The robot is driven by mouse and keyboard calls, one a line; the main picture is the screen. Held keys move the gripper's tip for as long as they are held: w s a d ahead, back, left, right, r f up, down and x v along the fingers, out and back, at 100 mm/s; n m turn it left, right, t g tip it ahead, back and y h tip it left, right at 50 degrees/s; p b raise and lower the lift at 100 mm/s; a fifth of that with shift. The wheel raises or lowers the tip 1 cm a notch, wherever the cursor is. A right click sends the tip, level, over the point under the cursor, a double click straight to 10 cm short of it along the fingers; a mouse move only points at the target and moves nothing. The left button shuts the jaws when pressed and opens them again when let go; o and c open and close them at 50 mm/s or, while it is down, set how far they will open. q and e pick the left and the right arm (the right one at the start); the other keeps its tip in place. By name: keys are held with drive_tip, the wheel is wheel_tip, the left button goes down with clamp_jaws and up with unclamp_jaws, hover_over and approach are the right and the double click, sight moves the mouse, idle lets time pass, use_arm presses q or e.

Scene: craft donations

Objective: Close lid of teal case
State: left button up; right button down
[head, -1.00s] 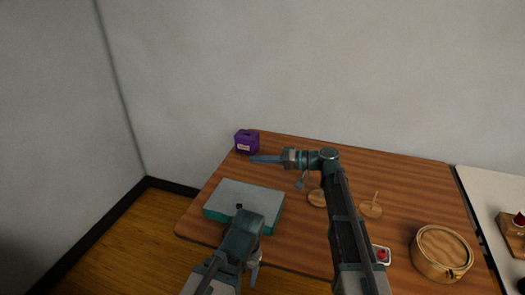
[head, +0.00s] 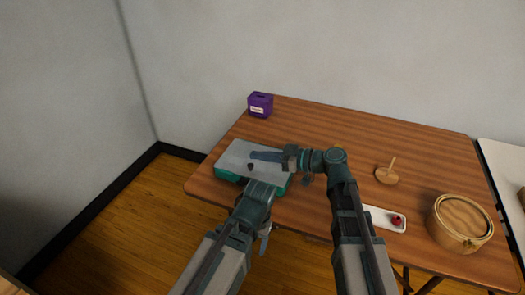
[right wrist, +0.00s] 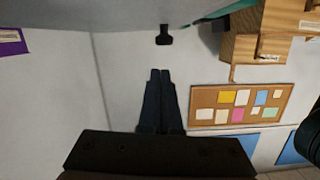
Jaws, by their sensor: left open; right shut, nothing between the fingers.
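The teal case (head: 228,175) lies near the front left of the wooden table in the head view, with a flat pale grey top (head: 238,152) facing up. A small dark piece (head: 250,167) shows on that top. I cannot tell from here how far the lid is down. My right gripper (head: 253,155) is shut and empty, its fingers over the pale top; contact is unclear. Its closed fingers also show in the right wrist view (right wrist: 159,72). My left gripper (head: 262,188) is at the case's near edge, open, its fingertips mostly hidden.
A purple box (head: 260,105) stands at the back left of the table. A wooden spindle (head: 387,175), a white tray (head: 377,215) with a red item and a round wooden container (head: 462,220) are to the right. The back middle of the table (head: 360,135) is clear.

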drive_tip(key=shift+s+a+f+n+b, duration=0.1)
drive_tip(key=shift+s+f+n+b, duration=0.15)
drive_tip(key=shift+f, duration=0.15)
drive_tip(key=shift+s+f+n+b, duration=0.15)
drive_tip(key=shift+f+b, duration=0.1)
drive_tip(key=shift+f, duration=0.15)
drive_tip(key=shift+s+f+b, duration=0.1)
drive_tip(key=shift+f+b, duration=0.35)
drive_tip(key=shift+a, duration=0.1)
wheel_tip(320, 180, up, 4)
drive_tip(key=p, duration=0.4)
drive_tip(key=shift+s, duration=0.15)
drive_tip(key=p+v, duration=0.1)
drive_tip(key=v, duration=0.9)
drive_tip(key=shift+s+p, duration=0.2)
drive_tip(key=shift+p, duration=0.2)
